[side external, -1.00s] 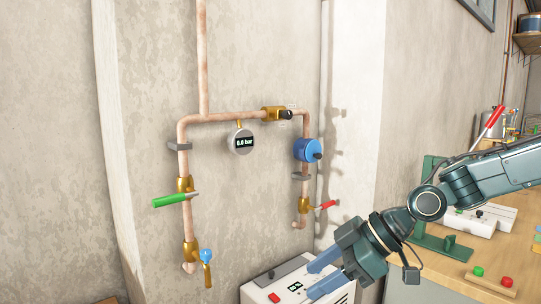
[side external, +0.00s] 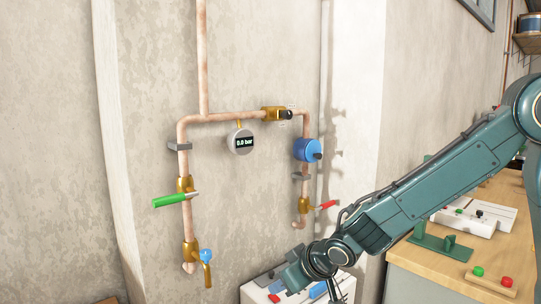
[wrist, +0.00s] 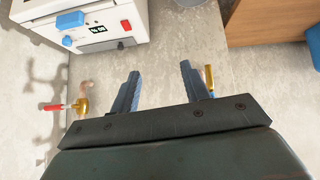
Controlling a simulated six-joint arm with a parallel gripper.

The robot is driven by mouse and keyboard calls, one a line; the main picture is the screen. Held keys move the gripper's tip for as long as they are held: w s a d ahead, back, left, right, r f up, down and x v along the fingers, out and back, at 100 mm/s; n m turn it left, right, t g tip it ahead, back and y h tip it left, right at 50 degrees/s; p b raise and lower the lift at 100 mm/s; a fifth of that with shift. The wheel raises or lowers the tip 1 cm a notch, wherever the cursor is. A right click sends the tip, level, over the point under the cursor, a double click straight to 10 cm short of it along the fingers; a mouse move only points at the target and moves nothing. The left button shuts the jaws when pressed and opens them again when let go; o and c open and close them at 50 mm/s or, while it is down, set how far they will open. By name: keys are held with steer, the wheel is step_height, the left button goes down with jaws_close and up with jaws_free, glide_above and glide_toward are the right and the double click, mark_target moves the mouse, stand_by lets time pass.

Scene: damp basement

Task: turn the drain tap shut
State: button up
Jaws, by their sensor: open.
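In the side view, a brass tap (side external: 206,268) with a light blue handle (side external: 206,255) and a downward spout sits at the foot of the left copper pipe, near the wall. In the wrist view, a brass piece (wrist: 209,80) that looks like its spout shows just right of my right finger, partly hidden by it. My gripper (wrist: 160,68) is open, with nothing between its fingers. In the side view it is low, in front of the white box, well to the right of the blue-handled tap, and its fingertips are hard to make out.
A red-handled valve (side external: 318,206) ends the right pipe; it also shows in the wrist view (wrist: 72,106). A green-handled valve (side external: 175,200) sits above the blue-handled tap. The gauge (side external: 240,141) reads 0.0 bar. A white box (side external: 262,292) stands below; a workbench (side external: 430,268) is at right.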

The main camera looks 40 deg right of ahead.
steer(key=w+a+f+m+t+h, duration=0.1)
steer(key=w+m+h, duration=0.1)
steer(key=w, duration=0.1)
steer(key=m+t+h, duration=0.1)
steer(key=t+h, duration=0.1)
steer(key=t, duration=0.6)
glide_toward(207, 258)
steer(key=s, duration=0.2)
steer(key=shift+s+a, duration=0.15)
steer(key=shift+a, duration=0.2)
steer(key=shift+d, duration=0.1)
steer(key=x, duration=1.4)
steer(key=shift+s, duration=0.1)
steer(key=c, duration=1)
